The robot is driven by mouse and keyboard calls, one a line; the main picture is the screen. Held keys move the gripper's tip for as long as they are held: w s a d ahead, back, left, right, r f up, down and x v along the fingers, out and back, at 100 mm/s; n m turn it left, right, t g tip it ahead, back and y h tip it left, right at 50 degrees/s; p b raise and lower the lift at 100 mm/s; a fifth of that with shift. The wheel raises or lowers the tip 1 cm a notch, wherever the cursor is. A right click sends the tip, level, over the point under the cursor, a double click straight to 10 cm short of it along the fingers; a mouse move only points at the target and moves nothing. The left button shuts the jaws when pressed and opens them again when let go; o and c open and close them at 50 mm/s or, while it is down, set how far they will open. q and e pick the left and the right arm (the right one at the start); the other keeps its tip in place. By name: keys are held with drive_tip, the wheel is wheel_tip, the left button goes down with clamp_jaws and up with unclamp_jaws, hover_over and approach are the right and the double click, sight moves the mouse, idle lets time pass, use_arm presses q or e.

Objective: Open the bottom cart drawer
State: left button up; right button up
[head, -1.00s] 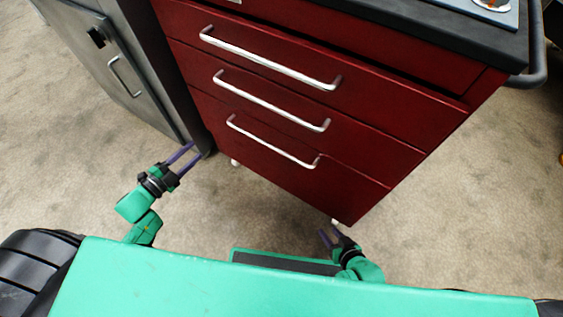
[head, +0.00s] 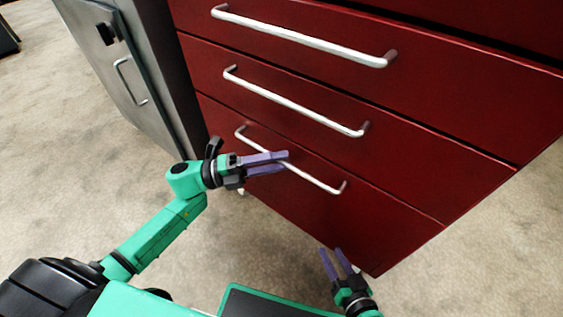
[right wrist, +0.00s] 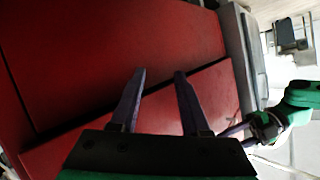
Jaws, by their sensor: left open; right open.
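The red cart's bottom drawer (head: 375,220) appears shut, its front level with the drawers above. Its silver bar handle (head: 320,180) slants down to the right. My left gripper (head: 286,162) is open in front of this handle, its purple fingers overlapping the bar in the head view. I cannot tell whether they touch it or straddle it. My right gripper (head: 332,252) is open and empty, low by the cart's bottom edge. In the right wrist view its fingers (right wrist: 160,75) point at red cart panels, and my left gripper (right wrist: 245,128) shows at the right.
Two more drawers with silver handles, the middle one (head: 300,104) and an upper one (head: 300,38), are above. A grey cabinet (head: 125,65) with its own handle stands left of the cart. Carpeted floor (head: 60,150) is clear at the left and at the lower right (head: 490,260).

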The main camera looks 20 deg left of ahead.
use_arm(q)
drive_tip(key=shift+w+d+r, duration=0.1)
drive_tip(key=shift+w+d, duration=0.15)
drive_tip(key=shift+d, duration=0.3)
clamp_jaws()
idle(1.0)
